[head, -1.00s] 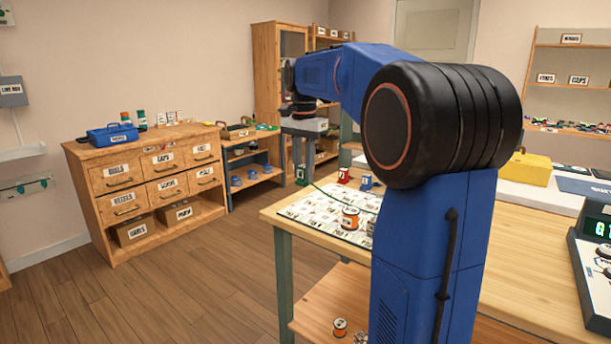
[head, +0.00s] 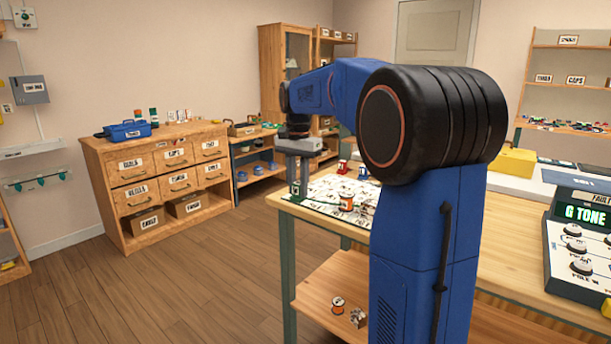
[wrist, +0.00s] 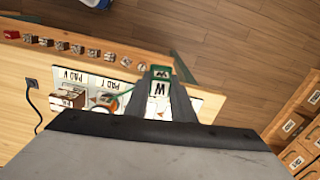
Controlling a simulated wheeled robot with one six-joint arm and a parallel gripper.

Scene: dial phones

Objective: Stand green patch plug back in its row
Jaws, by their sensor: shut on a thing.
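My gripper (head: 299,190) is shut on the green plug (wrist: 160,83), which carries a W label and sits between the fingertips in the wrist view. In the head view the plug is a small green piece (head: 294,186) partly hidden by the fingers, near the left corner of the workbench. A green cord runs from the plug toward the printed mat (wrist: 205,104).
An orange spool (head: 346,203) stands on the mat. A tester (head: 592,245) reading "G TONE" is at the right. A wooden drawer cabinet (head: 165,185) stands at the left wall, with clear floor (head: 200,280) before the bench. My arm hides part of the bench.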

